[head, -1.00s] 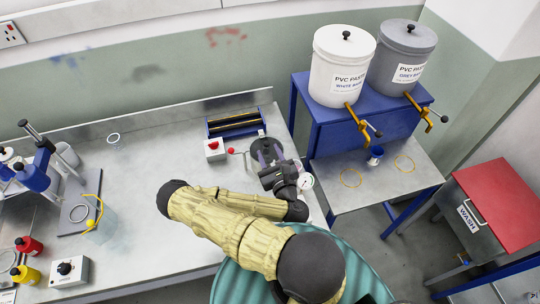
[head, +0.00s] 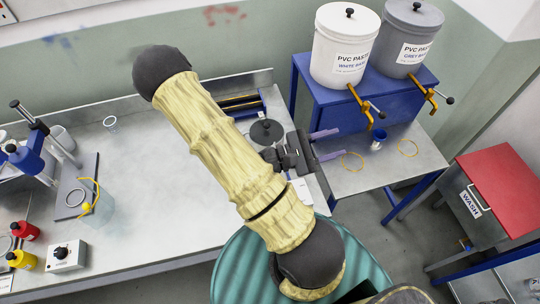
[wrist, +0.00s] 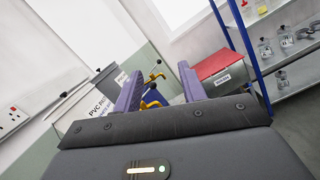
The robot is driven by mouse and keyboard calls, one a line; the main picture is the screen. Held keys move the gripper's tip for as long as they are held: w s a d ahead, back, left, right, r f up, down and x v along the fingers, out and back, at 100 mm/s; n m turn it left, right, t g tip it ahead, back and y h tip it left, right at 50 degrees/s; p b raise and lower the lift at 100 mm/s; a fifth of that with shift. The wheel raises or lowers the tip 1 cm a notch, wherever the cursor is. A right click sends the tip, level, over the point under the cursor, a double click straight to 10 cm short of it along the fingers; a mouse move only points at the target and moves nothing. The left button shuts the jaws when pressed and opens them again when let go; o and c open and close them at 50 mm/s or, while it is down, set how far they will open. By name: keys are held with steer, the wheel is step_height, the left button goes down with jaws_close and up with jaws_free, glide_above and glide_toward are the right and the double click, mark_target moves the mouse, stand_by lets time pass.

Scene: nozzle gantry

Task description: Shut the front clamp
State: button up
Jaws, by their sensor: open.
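My gripper (head: 338,143) is open and empty, its two purple fingers apart and pointing right, past the workbench's right end. Its fingers also show in the wrist view (wrist: 160,74), with nothing between them. A round dark lid (head: 266,132) with a small knob lies just left of my gripper, apart from the fingers. I cannot make out the front clamp; my arm and gripper hide the area in front of the lid.
White (head: 342,72) and grey (head: 402,60) paste drums with yellow taps stand on a blue stand at the right. A blue cup (head: 378,143) sits below them. The bench middle (head: 140,170) is clear.

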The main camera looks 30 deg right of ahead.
steer(key=s+a+f+m+y+b, duration=0.2)
steer(key=a+f+m+y, duration=0.5)
steer(key=a+y, duration=0.5)
steer(key=w+a+r+m+t+y+b, duration=0.1)
steer(key=w+a+r+m+t+y, duration=0.1)
steer(key=w+a+r+t+y, duration=0.4)
steer(key=w+a+t, duration=0.2)
steer(key=w+a, duration=0.2)
steer(key=w, duration=0.1)
steer(key=shift+m+t+y, duration=0.4)
steer(key=shift+c, duration=0.5)
